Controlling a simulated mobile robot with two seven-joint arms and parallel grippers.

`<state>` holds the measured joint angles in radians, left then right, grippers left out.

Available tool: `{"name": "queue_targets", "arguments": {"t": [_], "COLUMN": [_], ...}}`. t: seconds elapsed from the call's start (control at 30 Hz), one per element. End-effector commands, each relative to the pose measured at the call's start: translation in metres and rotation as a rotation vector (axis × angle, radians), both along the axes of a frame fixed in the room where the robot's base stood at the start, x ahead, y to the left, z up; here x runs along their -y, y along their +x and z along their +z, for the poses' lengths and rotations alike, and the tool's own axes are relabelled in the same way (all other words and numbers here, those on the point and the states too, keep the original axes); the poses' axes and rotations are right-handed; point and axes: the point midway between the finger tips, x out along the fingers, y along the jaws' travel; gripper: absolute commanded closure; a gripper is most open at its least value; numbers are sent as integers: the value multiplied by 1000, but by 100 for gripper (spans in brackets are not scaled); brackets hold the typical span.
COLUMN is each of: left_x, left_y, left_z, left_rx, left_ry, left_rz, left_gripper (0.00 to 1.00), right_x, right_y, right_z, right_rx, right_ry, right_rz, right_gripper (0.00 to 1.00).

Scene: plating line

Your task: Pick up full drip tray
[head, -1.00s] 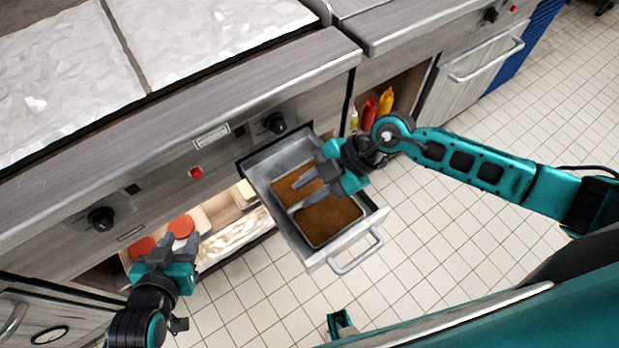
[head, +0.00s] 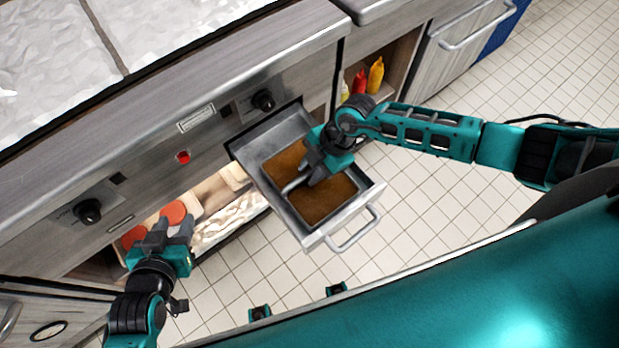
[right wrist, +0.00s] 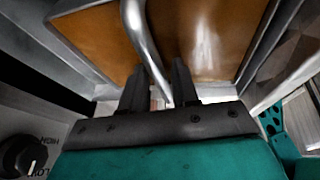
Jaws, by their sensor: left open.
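The drip tray (head: 336,213) sits in the pulled-out metal drawer (head: 270,137) and holds brown liquid on both sides of its bar handle (head: 292,186). My right gripper (head: 305,178) is over the tray, reaching down at the handle. In the right wrist view the curved metal handle (right wrist: 139,35) runs between the two fingers (right wrist: 163,75); they stand apart, with a gap showing beside the bar. My left gripper (head: 168,228) is open and empty, in front of the low shelf at the left, away from the tray.
The drawer's pull handle (head: 357,232) sticks out over the tiled floor. Red round items (head: 173,212) lie on the low shelf behind my left gripper. Red (head: 359,82) and yellow (head: 376,75) bottles stand in an open bay at the right. The griddle counter is above.

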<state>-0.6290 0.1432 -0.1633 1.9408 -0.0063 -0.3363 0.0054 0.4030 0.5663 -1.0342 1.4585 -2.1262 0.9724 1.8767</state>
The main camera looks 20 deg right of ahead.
Motion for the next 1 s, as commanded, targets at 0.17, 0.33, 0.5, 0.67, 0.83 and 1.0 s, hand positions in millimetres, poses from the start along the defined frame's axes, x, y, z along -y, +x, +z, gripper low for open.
{"name": "queue_targets", "arguments": {"t": [0.17,0.33,0.5,0.67,0.83,1.0], "left_x": [0,0,0,0,0,0], "left_y": [0,0,1,3,4,4], "left_z": [-10,-10,-9,-8,-7,-7], "left_rx": [0,0,3,7,9,8], "left_ry": [0,0,0,0,0,0], "left_rz": [0,0,1,0,1,1], "left_gripper": [57,57,57,57,57,57], "right_x": [-11,-13,-13,-13,-13,-13], "right_y": [2,2,2,2,1,2], "right_z": [-25,-29,-29,-29,-29,-28], "right_rx": [0,1,1,0,0,1], "right_ry": [0,0,0,0,1,2], "right_rz": [-1,0,0,-1,-1,-2], "right_gripper": [70,70,73,89,100,100]}}
